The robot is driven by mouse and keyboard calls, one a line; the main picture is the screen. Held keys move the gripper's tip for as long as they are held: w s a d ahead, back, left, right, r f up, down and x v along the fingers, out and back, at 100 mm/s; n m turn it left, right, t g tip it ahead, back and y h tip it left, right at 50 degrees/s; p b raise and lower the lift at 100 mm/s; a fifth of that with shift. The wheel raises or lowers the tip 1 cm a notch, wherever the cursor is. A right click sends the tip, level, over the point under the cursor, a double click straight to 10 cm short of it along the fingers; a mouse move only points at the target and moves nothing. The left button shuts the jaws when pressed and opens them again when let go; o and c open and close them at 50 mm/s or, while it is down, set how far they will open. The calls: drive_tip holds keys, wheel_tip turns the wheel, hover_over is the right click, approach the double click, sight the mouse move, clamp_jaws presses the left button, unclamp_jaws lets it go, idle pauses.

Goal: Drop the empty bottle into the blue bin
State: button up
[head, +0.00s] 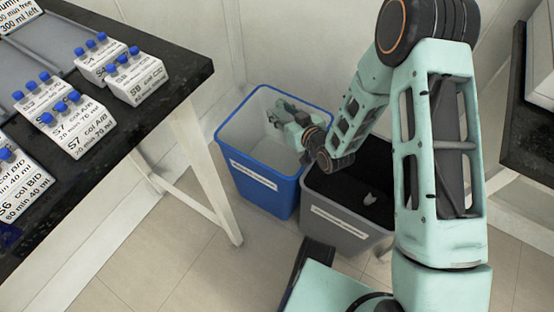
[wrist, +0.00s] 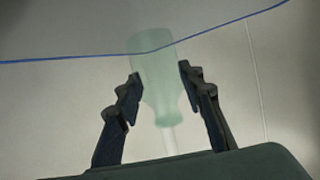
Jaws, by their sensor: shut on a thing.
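The blue bin (head: 262,193) stands on the floor, with a blue rim, a pale inside and a label on its front. My gripper (head: 276,115) is over its opening, around rim height or lower; the exact depth is hard to tell. In the wrist view my gripper (wrist: 160,85) is shut on a translucent pale green bottle (wrist: 158,70), with a finger on each side of it. The bottle's narrow neck points down in that picture, toward my palm. The blue rim (wrist: 80,58) crosses behind the bottle. I cannot make out the bottle clearly in the head view.
A grey bin (head: 345,222) with a dark inside and a small pale item (head: 370,198) stands right beside the blue bin. A black-topped table (head: 165,92) with several blue-capped bottle racks is at left. Another dark counter (head: 530,150) is at right.

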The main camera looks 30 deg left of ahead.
drive_tip(key=o, duration=1.3)
drive_tip(key=shift+c, duration=0.2)
drive_tip(key=v, duration=1.2)
